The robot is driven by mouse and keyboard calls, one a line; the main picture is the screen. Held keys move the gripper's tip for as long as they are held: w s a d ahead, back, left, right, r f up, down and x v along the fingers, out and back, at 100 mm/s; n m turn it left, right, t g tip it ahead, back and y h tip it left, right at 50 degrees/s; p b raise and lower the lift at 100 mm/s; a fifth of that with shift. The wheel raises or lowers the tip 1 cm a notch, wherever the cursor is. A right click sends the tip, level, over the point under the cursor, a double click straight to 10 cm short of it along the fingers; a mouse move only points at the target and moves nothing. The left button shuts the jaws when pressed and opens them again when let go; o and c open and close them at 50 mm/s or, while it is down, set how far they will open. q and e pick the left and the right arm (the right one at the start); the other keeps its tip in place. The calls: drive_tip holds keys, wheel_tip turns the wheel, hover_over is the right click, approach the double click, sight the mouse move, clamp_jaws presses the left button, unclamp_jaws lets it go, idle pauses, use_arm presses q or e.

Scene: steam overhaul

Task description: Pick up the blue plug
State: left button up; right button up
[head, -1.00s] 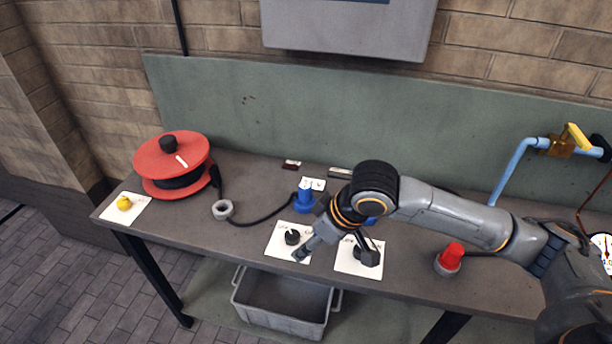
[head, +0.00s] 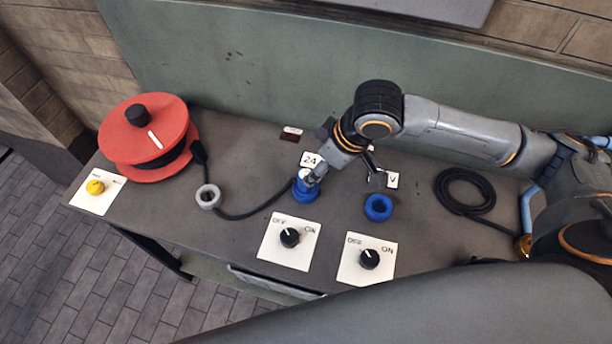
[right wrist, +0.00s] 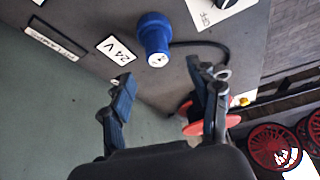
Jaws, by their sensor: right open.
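The blue plug (head: 304,191) stands on the workbench beside the 24 V label, with a black cable running left from it. In the right wrist view the blue plug (right wrist: 155,38) is ahead of the fingertips, roughly centred between them but not between the fingers. My right gripper (head: 345,178) is open and empty, just right of the plug in the head view, one finger overlapping the plug's edge there. Both fingers also show in the right wrist view (right wrist: 162,80). I cannot tell from the head view whether that finger touches the plug. My left gripper is out of view.
A blue ring-shaped socket (head: 378,208) is right of the plug. Two white switch plates (head: 272,248) with black knobs lie in front. A red cable reel (head: 125,150), grey ring (head: 208,197) and yellow knob (head: 95,187) are left. A black cable coil (head: 465,190) is right.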

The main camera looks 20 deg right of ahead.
sight(301, 189)
drive_tip(key=x, duration=0.3)
drive_tip(key=shift+p+x, duration=0.35)
drive_tip(key=shift+x, duration=0.6)
drive_tip(key=p+x, duration=0.1)
drive_tip(key=x, duration=0.2)
drive_tip(key=shift+w+f, duration=0.35)
drive_tip(key=shift+f, duration=0.35)
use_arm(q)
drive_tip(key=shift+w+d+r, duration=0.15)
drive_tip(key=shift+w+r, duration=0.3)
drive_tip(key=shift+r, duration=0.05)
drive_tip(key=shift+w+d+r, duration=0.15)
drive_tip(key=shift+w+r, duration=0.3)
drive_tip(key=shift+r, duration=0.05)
use_arm(e)
clamp_jaws()
